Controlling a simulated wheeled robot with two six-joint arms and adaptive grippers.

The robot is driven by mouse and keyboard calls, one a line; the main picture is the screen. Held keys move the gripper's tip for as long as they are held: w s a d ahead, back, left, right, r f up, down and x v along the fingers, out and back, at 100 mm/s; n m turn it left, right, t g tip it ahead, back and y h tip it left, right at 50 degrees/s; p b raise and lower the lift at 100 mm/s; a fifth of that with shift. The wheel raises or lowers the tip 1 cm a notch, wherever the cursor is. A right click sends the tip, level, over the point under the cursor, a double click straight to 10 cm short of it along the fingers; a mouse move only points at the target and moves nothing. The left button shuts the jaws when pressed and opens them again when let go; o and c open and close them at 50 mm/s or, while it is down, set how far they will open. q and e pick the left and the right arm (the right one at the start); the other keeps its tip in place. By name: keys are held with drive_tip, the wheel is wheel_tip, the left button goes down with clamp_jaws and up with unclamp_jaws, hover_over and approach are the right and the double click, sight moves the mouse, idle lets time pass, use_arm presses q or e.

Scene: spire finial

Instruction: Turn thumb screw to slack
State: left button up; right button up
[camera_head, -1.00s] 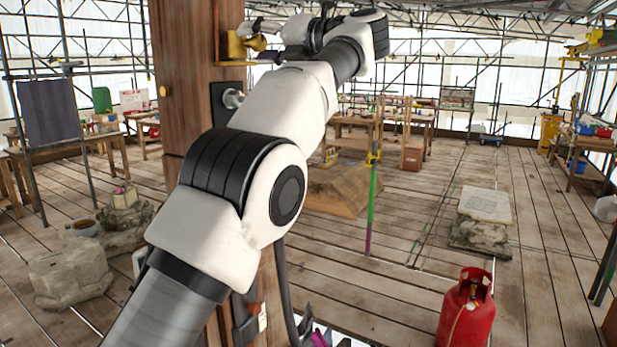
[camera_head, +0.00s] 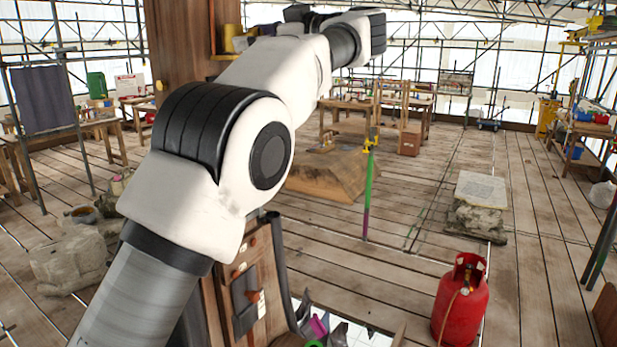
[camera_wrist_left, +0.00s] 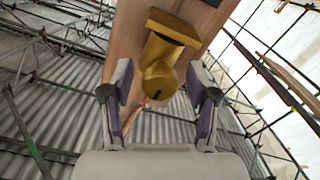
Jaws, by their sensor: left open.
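A brass-coloured fitting (camera_wrist_left: 160,68) with a square flange and a rounded end sticks out from the wooden post (camera_wrist_left: 130,32) in the left wrist view. I cannot tell for sure whether it is the thumb screw. My left gripper (camera_wrist_left: 158,90) is open, its purple-padded fingers on either side of the fitting's rounded end. I cannot tell whether they touch it. In the head view my left gripper (camera_head: 300,14) is at the top, partly hidden by my wrist, beside a yellow piece (camera_head: 228,42) on the post. My right gripper is out of view.
My left arm covers much of the post in the head view. A red gas cylinder (camera_head: 461,303) stands at the lower right. A stone block (camera_head: 478,215) and a wooden pyramid-shaped piece (camera_head: 335,174) stand on the plank floor. Scaffold poles surround the place.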

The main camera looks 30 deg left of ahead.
use_arm(q)
drive_tip(key=m, duration=0.3)
drive_tip(key=shift+m, duration=0.4)
drive_tip(key=m, duration=0.3)
drive_tip(key=shift+m, duration=0.4)
drive_tip(key=d, duration=0.8)
drive_tip(key=w+a+f+m+t, duration=0.1)
drive_tip(key=w+f+m+t, duration=0.2)
drive_tip(key=f, duration=0.7)
drive_tip(key=w+a+f+m+t+b, duration=0.1)
drive_tip(key=w+f+m+t, duration=0.2)
drive_tip(key=w+f, duration=0.3)
drive_tip(key=w+a+f+m+t+h, duration=0.1)
drive_tip(key=w+a+f+m+t, duration=0.1)
drive_tip(key=f, duration=1.3)
drive_tip(key=w+m+t, duration=0.1)
drive_tip(key=w+t, duration=0.1)
drive_tip(key=shift+w+f+m+t+b, duration=0.25)
drive_tip(key=shift+f+m+t+b, duration=0.05)
drive_tip(key=shift+f+t, duration=0.1)
drive_tip(key=shift+d+r, duration=0.1)
